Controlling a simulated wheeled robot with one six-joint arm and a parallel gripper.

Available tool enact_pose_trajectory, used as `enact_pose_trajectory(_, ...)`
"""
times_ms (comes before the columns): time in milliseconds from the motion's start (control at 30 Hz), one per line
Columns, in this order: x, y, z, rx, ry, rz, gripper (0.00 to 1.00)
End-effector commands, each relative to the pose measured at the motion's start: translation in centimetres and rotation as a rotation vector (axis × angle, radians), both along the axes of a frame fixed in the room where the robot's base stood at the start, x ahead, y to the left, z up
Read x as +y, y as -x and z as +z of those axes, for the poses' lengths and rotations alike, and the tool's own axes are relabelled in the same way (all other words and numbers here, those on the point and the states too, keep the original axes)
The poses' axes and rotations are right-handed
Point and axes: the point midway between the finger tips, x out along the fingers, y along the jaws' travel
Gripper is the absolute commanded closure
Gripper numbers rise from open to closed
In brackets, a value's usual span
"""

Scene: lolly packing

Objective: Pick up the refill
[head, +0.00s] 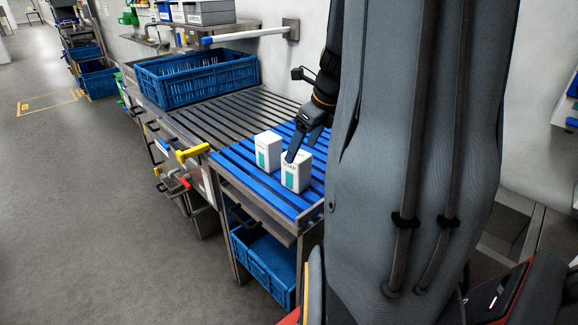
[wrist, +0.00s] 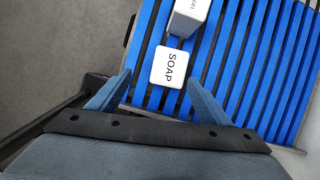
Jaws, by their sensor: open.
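Two white refill boxes with a teal label panel stand upright on blue slats. The nearer refill (head: 296,172), marked SOAP, also shows in the wrist view (wrist: 169,67), just ahead of my fingers. The farther refill (head: 267,149) stands close beside it and is partly cut off at the top of the wrist view (wrist: 188,17). My gripper (head: 304,143) is at the nearer refill in the head view. In the wrist view its blue-grey fingers (wrist: 156,92) are spread, with nothing held between them. Whether a finger touches the box cannot be told.
The blue slatted surface (head: 236,171) joins a dark slatted bench (head: 222,121) with a blue crate (head: 197,82) at its far end. Another blue crate (head: 265,262) sits below. A yellow-handled part (head: 192,152) sticks out at the bench's left edge.

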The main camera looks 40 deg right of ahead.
Motion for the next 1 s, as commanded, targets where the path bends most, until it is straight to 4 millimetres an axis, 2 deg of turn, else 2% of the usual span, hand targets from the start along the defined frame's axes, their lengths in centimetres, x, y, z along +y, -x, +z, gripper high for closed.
enact_pose_trajectory(333, -1.1, -0.4, -2.0, -0.007, -0.022, -0.075, 0.28)
enact_pose_trajectory(833, -0.9, -1.4, -5.0, -0.006, -0.026, -0.075, 0.28)
enact_pose_trajectory(1000, -0.8, -2.0, -6.6, -0.005, -0.026, -0.075, 0.28)
